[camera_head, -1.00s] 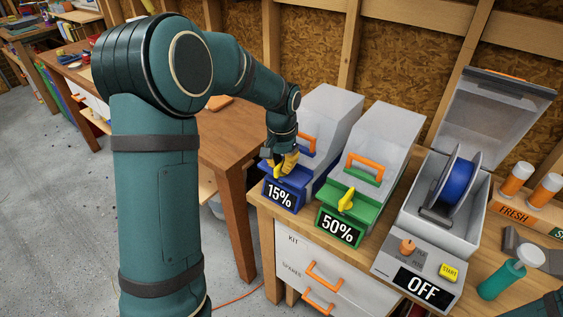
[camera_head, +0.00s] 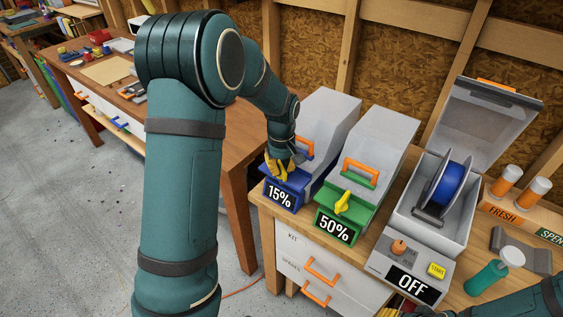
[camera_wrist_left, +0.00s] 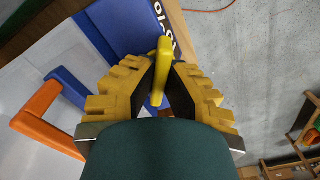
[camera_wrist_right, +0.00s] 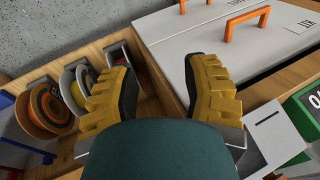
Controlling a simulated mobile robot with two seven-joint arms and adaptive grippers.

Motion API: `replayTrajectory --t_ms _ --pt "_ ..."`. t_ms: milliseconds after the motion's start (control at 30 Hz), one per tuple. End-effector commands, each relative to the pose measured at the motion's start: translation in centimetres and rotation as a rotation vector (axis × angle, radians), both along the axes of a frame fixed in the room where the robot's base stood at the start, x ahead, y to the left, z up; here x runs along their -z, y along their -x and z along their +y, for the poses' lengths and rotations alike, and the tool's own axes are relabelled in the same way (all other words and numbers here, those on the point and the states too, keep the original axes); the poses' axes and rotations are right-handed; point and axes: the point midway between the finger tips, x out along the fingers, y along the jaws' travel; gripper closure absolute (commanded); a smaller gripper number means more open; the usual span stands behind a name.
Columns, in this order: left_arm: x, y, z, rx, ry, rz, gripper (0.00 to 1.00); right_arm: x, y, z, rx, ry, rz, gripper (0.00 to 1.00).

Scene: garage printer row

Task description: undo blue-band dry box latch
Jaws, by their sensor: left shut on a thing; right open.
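The blue-band dry box stands leftmost of the dry boxes in the head view, with a blue front band (camera_head: 286,194) and a 15% label. My left gripper (camera_head: 279,168) is at that band. In the left wrist view a yellow latch (camera_wrist_left: 161,70) sits between the fingertips of my left gripper (camera_wrist_left: 160,78), which is shut on it. In the head view the fingers mostly hide this latch. My right gripper (camera_wrist_right: 164,68) is open and empty, low in front of the white drawers; its fingers show at the bottom edge of the head view.
A green-band box (camera_head: 342,222) labelled 50%, with its own yellow latch (camera_head: 342,203), stands close on the right. Further right are an open-lidded dryer (camera_head: 405,283) reading OFF with a blue spool (camera_head: 450,186), and a green bottle (camera_head: 487,277). Spools (camera_wrist_right: 50,105) sit on a shelf below.

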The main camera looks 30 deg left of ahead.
Motion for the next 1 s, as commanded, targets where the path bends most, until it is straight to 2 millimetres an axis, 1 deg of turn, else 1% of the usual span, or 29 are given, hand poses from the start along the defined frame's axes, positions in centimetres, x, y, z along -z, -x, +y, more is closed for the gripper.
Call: replayTrajectory --t_ms 33,267,500,700,1000 --pt "-0.1 0.1 0.0 -0.042 -0.001 0.005 1.00 -0.6 -0.1 0.0 0.002 0.000 -0.002 0.53" --pt "-0.1 0.1 0.0 -0.254 -0.001 0.005 1.00 -2.1 -0.6 -0.1 0.011 0.003 -0.014 0.53" --pt "-0.1 0.1 0.0 -0.435 -0.001 0.004 1.00 -3.6 -0.5 -0.2 0.010 -0.001 -0.014 0.53" --pt "0.0 0.1 0.0 -0.537 -0.001 0.005 1.00 -4.5 -0.5 -0.2 0.009 -0.002 -0.014 0.53" --pt "0.1 0.1 0.0 -0.603 0.000 0.003 1.00 -4.9 -0.5 -0.2 0.009 -0.003 -0.014 0.53"
